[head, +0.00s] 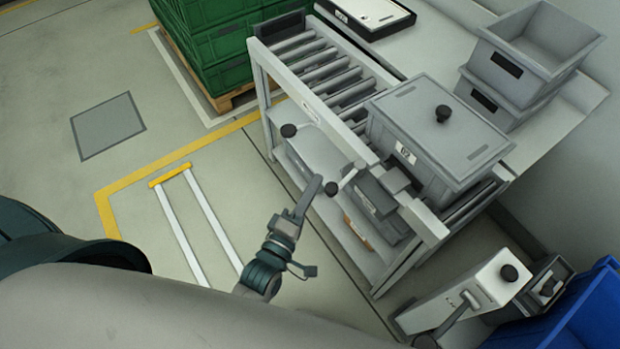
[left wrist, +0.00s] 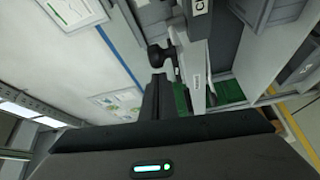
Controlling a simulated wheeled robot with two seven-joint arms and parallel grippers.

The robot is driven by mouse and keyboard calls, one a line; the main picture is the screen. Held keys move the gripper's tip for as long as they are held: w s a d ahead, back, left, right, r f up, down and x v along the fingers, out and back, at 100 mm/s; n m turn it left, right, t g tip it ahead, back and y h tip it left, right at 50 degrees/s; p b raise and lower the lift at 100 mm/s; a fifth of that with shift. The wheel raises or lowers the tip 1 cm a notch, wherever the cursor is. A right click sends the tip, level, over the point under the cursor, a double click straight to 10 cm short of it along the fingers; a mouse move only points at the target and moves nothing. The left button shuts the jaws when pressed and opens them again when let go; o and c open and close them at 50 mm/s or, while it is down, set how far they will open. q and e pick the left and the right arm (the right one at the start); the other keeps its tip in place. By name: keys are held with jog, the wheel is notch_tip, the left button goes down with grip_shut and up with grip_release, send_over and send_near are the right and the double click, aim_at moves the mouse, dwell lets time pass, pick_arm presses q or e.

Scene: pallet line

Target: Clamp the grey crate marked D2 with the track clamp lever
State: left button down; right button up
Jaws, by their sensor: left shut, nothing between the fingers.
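The grey lidded crate (head: 455,125) sits on the near end of the roller conveyor, with a black knob on its lid. Its small label (head: 405,153) is too small to read surely. The track clamp lever (head: 347,179) is a pale arm with a black knob, at the conveyor's side below the crate. In the left wrist view the black lever knob (left wrist: 158,56) shows just beyond the fingertips. My left gripper (head: 313,186) is shut and empty, its tips close beside the knob; I cannot tell whether they touch. My right gripper is not in view.
The roller conveyor (head: 308,52) runs to the far left. Another black knob (head: 289,131) stands out from its side. Grey bins (head: 540,40) stand behind the crate, green crates (head: 205,45) on a pallet at the back. A blue bin (head: 580,315) is at lower right. The left floor is clear.

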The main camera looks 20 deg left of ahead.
pick_arm(q)
jog(key=shift+s+d, duration=0.25)
jog(key=shift+d, duration=0.1)
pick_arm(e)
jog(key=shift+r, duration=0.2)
pick_arm(q)
jog(key=shift+d, duration=0.15)
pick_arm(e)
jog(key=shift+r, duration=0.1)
